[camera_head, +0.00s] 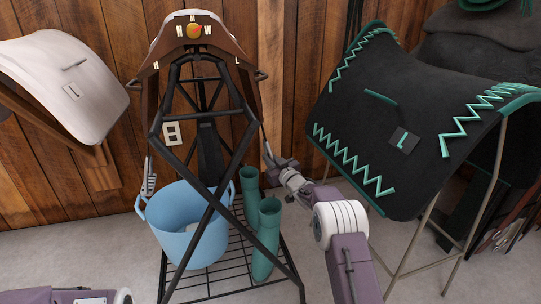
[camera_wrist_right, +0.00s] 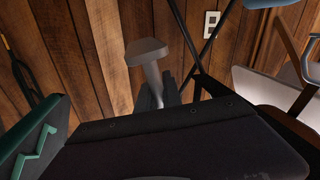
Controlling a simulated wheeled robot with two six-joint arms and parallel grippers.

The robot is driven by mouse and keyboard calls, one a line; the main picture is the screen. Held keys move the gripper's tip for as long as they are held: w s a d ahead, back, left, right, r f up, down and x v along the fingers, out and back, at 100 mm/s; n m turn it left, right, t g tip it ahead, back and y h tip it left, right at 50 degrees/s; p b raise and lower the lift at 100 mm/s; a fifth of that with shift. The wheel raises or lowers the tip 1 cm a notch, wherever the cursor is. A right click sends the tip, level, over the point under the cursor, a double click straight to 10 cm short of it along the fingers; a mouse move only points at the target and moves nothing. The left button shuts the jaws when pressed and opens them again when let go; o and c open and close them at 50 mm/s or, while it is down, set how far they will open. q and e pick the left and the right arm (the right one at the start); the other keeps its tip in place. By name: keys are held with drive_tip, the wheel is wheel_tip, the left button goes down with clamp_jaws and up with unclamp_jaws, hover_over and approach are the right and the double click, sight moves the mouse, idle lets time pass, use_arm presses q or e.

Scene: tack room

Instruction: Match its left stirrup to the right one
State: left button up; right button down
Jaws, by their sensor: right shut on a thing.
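The brown saddle (camera_head: 205,50) sits on a black metal rack. The stirrup on the picture's left (camera_head: 148,178) hangs down beside the blue bucket. On the picture's right, my right gripper (camera_head: 272,160) is at the lower end of the saddle's side strap. In the right wrist view its dark jaws (camera_wrist_right: 157,96) are shut on the stem of a grey piece (camera_wrist_right: 147,52) with a broad flat end, seemingly part of that side's stirrup. The stirrup's full shape is hidden. My left gripper is out of view; only part of my left arm shows.
A blue bucket (camera_head: 185,236) and green boots (camera_head: 266,238) stand on the rack's lower grid (camera_head: 232,283). A dark pad with green zigzag trim (camera_head: 405,95) hangs on a stand close to my right arm. A pale pad (camera_head: 60,75) is at left.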

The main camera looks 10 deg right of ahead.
drive_tip(key=c, duration=1.5)
unclamp_jaws()
drive_tip(key=shift+s+d+p, duration=0.1)
drive_tip(key=shift+s+p, duration=0.2)
drive_tip(key=shift+s, duration=0.05)
drive_tip(key=b+v, duration=0.1)
drive_tip(key=v, duration=0.7)
drive_tip(key=shift+s, duration=0.15)
